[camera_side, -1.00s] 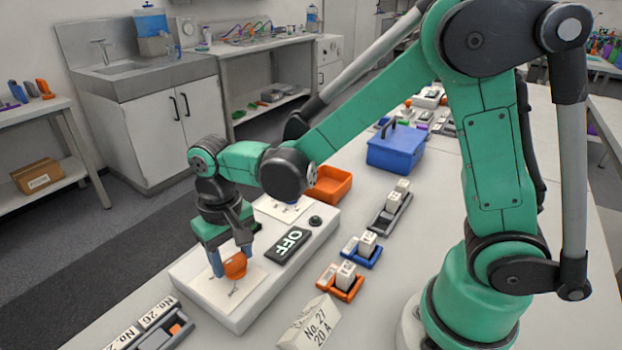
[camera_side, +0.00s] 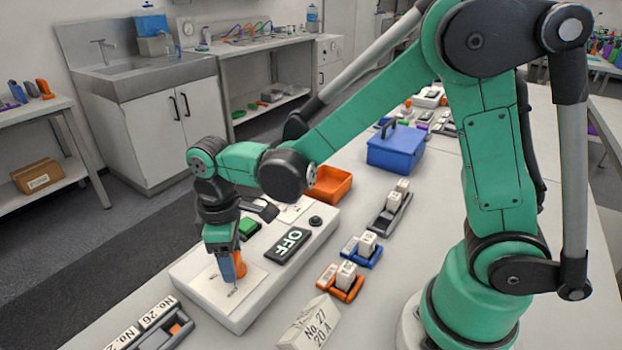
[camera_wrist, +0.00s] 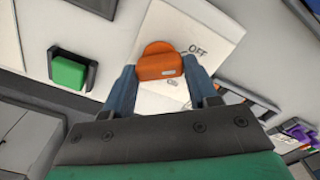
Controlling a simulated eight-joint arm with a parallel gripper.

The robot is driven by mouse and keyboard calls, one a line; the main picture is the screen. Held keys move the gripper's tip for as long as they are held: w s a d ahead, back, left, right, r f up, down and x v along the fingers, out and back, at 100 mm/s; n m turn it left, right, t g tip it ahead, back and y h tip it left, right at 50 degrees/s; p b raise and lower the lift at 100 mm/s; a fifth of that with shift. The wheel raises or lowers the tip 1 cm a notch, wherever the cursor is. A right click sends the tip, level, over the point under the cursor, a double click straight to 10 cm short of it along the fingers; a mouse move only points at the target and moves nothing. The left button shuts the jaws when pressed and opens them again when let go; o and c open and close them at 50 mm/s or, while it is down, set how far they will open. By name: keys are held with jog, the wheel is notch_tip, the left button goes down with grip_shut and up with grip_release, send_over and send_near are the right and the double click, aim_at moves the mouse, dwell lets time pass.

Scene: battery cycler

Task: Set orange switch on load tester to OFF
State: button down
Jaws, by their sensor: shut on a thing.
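The load tester (camera_side: 262,298) is a long white box on the bench. Its orange switch (camera_side: 240,265) stands on a pale label plate (camera_side: 215,292), partly hidden by my gripper in the side view. My gripper (camera_side: 230,272) points down with its blue fingers on the switch. In the wrist view the switch (camera_wrist: 160,60) lies between the fingertips of my gripper (camera_wrist: 161,75), which is shut on it. The plate is printed OFF (camera_wrist: 198,50) to the switch's upper right and ON below it, partly covered. Which mark the switch points at is hard to tell.
The green button also shows in the wrist view (camera_wrist: 69,73). Orange (camera_side: 345,286) and blue (camera_side: 362,252) trays stand to the right, a "No. 27" block (camera_side: 312,325) in front.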

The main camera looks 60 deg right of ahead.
jog(key=shift+n, duration=0.4)
jog(key=shift+c, duration=1.2)
grip_release()
jog(key=shift+r, duration=2.85)
jog(key=s+d+r+m+t, duration=0.3)
jog(key=s+d+m+t, duration=0.2)
jog(key=d+m+t, duration=0.2)
jog(key=shift+s+d+m, duration=0.25)
jog(key=shift+d+m, duration=0.35)
jog(key=shift+d, duration=0.1)
